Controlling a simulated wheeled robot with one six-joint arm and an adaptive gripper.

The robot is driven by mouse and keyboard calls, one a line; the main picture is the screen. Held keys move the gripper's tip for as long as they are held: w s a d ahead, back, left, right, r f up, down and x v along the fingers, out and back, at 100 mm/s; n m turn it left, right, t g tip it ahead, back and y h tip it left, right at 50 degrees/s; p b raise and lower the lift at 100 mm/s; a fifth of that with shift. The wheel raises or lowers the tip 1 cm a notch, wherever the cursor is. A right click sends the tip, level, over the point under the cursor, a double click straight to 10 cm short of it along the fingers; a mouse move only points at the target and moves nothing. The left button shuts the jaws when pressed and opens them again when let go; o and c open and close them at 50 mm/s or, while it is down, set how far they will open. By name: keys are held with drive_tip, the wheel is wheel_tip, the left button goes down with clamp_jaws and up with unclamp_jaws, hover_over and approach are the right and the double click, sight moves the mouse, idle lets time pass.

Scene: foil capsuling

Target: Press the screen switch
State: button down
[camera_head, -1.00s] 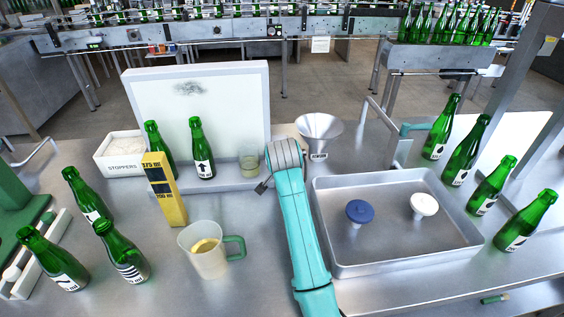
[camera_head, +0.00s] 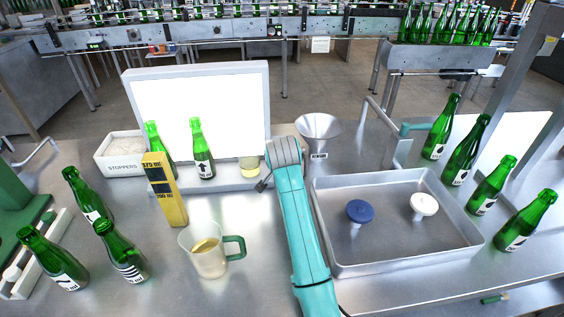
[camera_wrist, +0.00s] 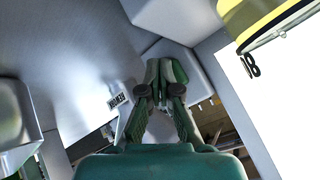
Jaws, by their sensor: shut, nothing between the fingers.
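The screen (camera_head: 228,100) is an upright white panel on a grey base, and its face glows bright white. It also shows at the right of the wrist view (camera_wrist: 268,110). My gripper (camera_head: 262,186) is at the right end of the screen's base, partly behind my teal arm. In the wrist view my gripper (camera_wrist: 166,72) has its green fingers together and empty, with tips close to a pale block edge. I cannot make out the switch itself, or whether the fingertips touch it. A small dark label (camera_wrist: 117,101) lies left of the fingers, too small to read surely.
A yellow gauge block (camera_head: 165,190) and a jug (camera_head: 207,252) stand left of my arm. A funnel (camera_head: 318,128) and a metal tray (camera_head: 400,262) are to its right.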

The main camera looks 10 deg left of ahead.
drive_tip(key=shift+s+d, duration=0.2)
drive_tip(key=shift+s, duration=0.1)
drive_tip(key=shift+s+d, duration=0.25)
drive_tip(key=shift+s, duration=0.75)
drive_tip(key=shift+s+d, duration=0.3)
drive_tip(key=shift+s, duration=0.65)
drive_tip(key=shift+s+d, duration=0.25)
drive_tip(key=shift+s, duration=0.75)
drive_tip(key=shift+f, duration=0.1)
